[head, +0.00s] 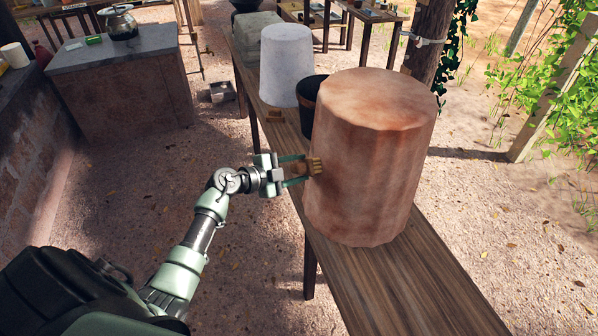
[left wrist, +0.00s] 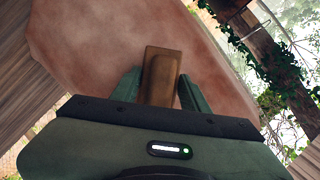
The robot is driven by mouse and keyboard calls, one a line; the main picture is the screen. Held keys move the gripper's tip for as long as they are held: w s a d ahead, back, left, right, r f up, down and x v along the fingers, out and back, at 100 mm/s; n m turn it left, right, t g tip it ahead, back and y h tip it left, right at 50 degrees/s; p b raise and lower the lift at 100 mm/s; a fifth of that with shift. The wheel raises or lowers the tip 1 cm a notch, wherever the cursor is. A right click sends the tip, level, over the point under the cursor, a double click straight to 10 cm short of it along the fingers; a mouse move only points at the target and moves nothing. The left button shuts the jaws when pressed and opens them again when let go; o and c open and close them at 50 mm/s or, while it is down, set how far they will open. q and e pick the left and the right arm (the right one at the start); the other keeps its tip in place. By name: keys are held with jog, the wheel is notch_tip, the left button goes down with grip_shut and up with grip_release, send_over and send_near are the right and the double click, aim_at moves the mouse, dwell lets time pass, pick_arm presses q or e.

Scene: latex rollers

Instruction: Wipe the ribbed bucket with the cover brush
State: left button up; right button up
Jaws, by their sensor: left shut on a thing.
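The ribbed bucket appears to be the large upturned reddish-brown vessel (head: 372,160) on the wooden bench; it also fills much of the left wrist view (left wrist: 95,40). My left gripper (head: 307,170) is shut on a small brown brush (head: 315,166). In the left wrist view the brush (left wrist: 161,76) stands between the two green fingers (left wrist: 158,90) and points at the bucket's side. The brush end is at the bucket's left side; whether it touches cannot be told. My right gripper is not in view.
A dark bucket (head: 310,103) and a white upturned bucket (head: 287,66) stand behind on the same bench (head: 395,285). A stone counter (head: 120,75) stands at the back left.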

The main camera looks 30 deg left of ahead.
pick_arm(q)
jog(key=shift+w+a, duration=0.65)
jog(key=shift+a, duration=0.05)
jog(key=shift+d+r, duration=0.1)
jog(key=shift+r, duration=0.8)
jog(key=shift+s+d+f, duration=0.15)
jog(key=shift+s+d, duration=0.15)
jog(key=shift+d, duration=0.1)
jog(key=shift+s+d, duration=0.85)
jog(key=shift+d, duration=0.15)
jog(key=shift+w+a, duration=1.3)
jog(key=shift+a, duration=0.1)
jog(key=s+a, duration=0.4)
jog(key=shift+s+r, duration=0.3)
jog(key=shift+s, duration=0.05)
